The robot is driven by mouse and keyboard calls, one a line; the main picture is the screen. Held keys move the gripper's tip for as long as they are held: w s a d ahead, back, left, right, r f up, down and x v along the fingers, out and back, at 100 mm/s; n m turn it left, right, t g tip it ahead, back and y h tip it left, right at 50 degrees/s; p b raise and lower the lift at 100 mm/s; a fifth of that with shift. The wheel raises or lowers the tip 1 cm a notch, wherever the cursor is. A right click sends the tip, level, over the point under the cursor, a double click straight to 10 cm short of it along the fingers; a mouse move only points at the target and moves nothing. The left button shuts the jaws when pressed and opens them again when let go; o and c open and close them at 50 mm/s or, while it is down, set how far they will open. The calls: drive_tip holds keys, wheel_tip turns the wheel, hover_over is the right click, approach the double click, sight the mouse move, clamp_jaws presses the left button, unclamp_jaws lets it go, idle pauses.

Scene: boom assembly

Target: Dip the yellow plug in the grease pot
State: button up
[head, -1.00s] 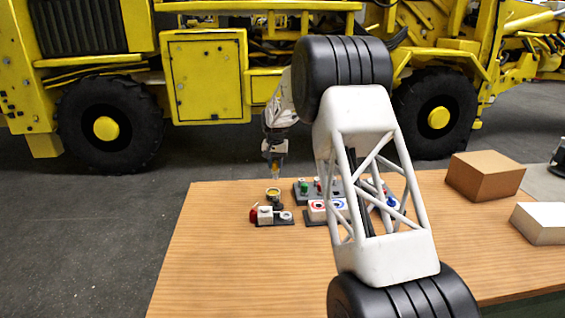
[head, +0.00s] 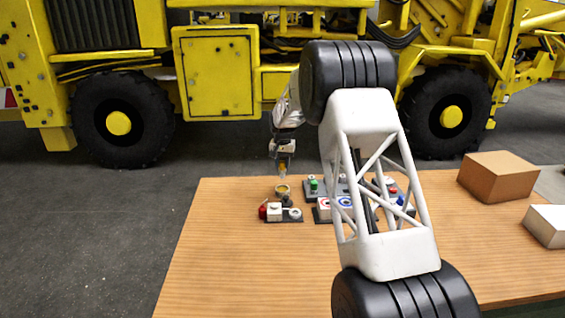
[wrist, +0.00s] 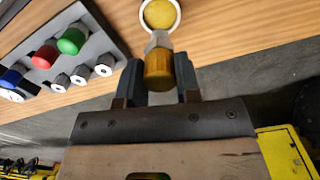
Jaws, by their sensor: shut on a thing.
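The yellow plug (wrist: 158,70) is between the fingers of my gripper (wrist: 160,84) in the wrist view, with its grey metal end pointing away from the palm. My gripper is shut on it. In the head view my gripper (head: 283,163) holds the plug above the grease pot. The grease pot (head: 282,190) is a small round cup on the table; in the wrist view its pale rim and yellow grease (wrist: 159,13) show just beyond the plug's tip. The plug's tip overlaps the rim in that picture; I cannot tell whether they touch.
A grey block (wrist: 55,54) with blue, red and green plugs stands beside the pot. A small fixture with a red knob (head: 263,212) is in front of the pot. A cardboard box (head: 498,177) and a white box (head: 546,225) are at right. The front left of the table is clear.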

sight(282, 178)
drive_tip(key=shift+f, duration=2)
drive_tip(key=shift+f, duration=1.75)
idle(1.2)
drive_tip(key=shift+r, duration=0.15)
idle(0.4)
drive_tip(key=shift+r, duration=2.8)
